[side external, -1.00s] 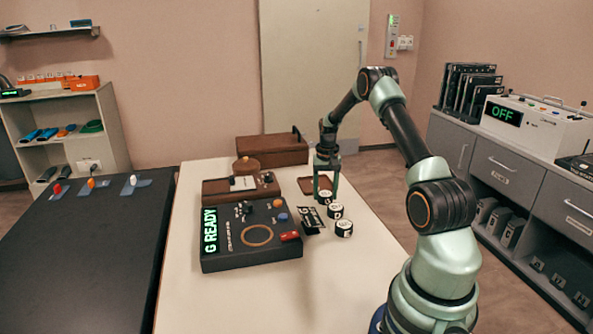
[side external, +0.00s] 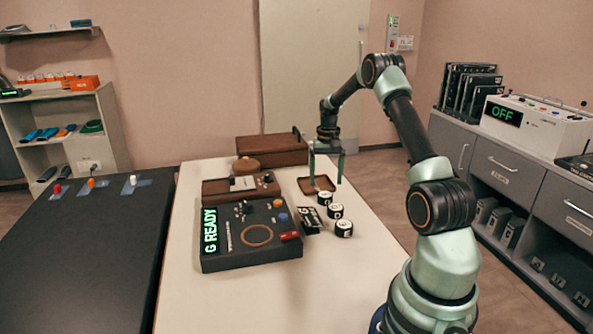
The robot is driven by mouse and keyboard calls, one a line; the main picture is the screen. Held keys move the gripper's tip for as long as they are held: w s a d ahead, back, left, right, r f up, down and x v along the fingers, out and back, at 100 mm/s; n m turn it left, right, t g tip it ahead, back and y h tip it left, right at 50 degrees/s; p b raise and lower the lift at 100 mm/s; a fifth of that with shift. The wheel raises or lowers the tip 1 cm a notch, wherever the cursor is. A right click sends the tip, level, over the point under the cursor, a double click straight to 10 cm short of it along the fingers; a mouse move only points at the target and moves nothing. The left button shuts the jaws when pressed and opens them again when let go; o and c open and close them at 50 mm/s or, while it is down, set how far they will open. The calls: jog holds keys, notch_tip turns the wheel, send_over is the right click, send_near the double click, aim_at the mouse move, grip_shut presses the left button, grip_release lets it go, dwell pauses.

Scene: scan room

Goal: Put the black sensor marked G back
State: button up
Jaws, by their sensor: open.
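Three round black sensors with white lettered tops stand in a slanting row on the pale table: a far one (side external: 325,198), a middle one (side external: 335,211) and a near one (side external: 344,229). Their letters are too small to tell surely which is G. My gripper (side external: 326,181) is open and empty, pointing down just behind and above the far sensor, its two fingers spread wide. A brown tray (side external: 304,185) lies beneath and behind the gripper, with no sensor seen in it. The dark console's screen (side external: 210,231) reads G READY in green.
The dark console (side external: 254,257) with knobs and a ring stands left of the sensors. Small black cards (side external: 311,219) lie between them. A brown box (side external: 272,151) and brown device (side external: 240,188) stand behind. The front right of the table is clear.

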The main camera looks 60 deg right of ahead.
aim_at(325, 194)
notch_tip(325, 194, up, 6)
jog(key=w+a+r+n+t+h, duration=0.1)
jog(key=a+r+n, duration=0.1)
jog(key=a+r, duration=0.55)
jog(key=w+a+r+n+t, duration=0.1)
jog(key=a+r+n, duration=0.25)
jog(key=a, duration=0.75)
jog(key=s+a+n+t, duration=0.1)
jog(key=s+a+n, duration=0.1)
jog(key=s+a, duration=0.3)
jog(key=s+a+r+n+t+y, duration=0.1)
jog(key=s+a+n+t, duration=0.1)
jog(key=a, duration=1.1)
jog(key=shift+s+a+r+n+t, duration=0.15)
jog(key=shift+s+r+n+t, duration=0.15)
jog(key=shift+s+n, duration=0.85)
jog(key=shift+s+m, duration=0.25)
jog(key=shift+m, duration=0.05)
